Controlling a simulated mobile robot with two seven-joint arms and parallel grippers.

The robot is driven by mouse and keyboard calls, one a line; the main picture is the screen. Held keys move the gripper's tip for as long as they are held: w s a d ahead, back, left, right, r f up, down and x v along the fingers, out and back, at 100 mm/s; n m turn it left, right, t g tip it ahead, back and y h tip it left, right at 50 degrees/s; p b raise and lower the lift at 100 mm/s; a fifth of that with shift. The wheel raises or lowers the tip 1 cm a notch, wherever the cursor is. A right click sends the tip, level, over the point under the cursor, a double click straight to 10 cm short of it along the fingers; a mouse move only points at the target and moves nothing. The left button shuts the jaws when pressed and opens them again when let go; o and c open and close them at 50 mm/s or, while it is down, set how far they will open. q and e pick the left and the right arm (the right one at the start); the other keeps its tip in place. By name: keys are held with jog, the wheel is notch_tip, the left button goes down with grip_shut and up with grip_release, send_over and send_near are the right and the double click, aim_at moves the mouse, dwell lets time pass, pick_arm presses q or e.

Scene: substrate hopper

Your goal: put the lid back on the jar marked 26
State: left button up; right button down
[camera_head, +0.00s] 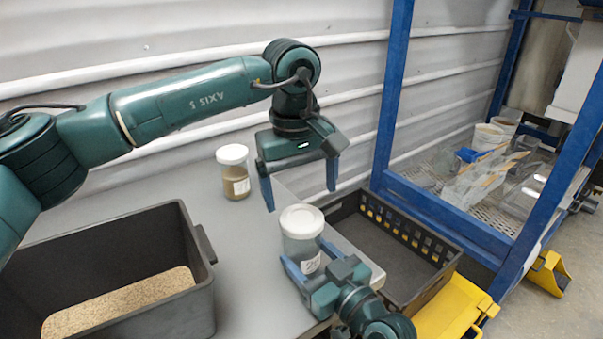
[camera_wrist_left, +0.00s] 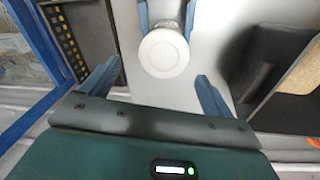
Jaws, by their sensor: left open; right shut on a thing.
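A clear jar (camera_head: 301,253) with a white lid (camera_head: 302,221) on its top is near the table's right end. My right gripper (camera_head: 306,268) is shut around the jar's lower body. The jar looks upright and mostly empty; its label is partly hidden and I cannot read a number. My left gripper (camera_head: 300,190) is open and empty above and behind this lid, fingers pointing down. In the left wrist view the lid (camera_wrist_left: 163,53) lies just ahead of the open fingers, not between them. A second white-lidded jar (camera_head: 236,185) with brown contents stands farther back; its label is unreadable.
A dark bin (camera_head: 205,300) with grainy substrate stands at the table's left. A black crate (camera_head: 440,262) lies right of the table (camera_head: 250,262), beside a blue frame (camera_head: 388,95) and a yellow piece (camera_head: 450,309). The tabletop between bin and held jar is clear.

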pick_arm(q)
jog(key=n, duration=0.4)
jog(key=shift+r+n, duration=0.15)
jog(key=shift+n, duration=0.25)
jog(key=n, duration=0.6)
jog(key=shift+r, duration=0.15)
jog(key=n, duration=0.4)
jog(key=shift+d+r+n, duration=0.1)
jog(key=shift+r+n, duration=0.05)
jog(key=shift+n, duration=0.25)
jog(key=n, duration=0.4)
jog(key=shift+r+n, duration=0.1)
jog(key=shift+n, duration=0.2)
jog(key=n, duration=0.4)
jog(key=shift+r+g+y, duration=0.15)
jog(key=shift+g+y, duration=0.15)
jog(key=n, duration=0.4)
jog(key=shift+r+n, duration=0.1)
jog(key=shift+n, duration=0.2)
jog(key=n, duration=0.4)
jog(key=shift+r, duration=0.1)
jog(key=n, duration=0.6)
jog(key=shift+r, duration=0.15)
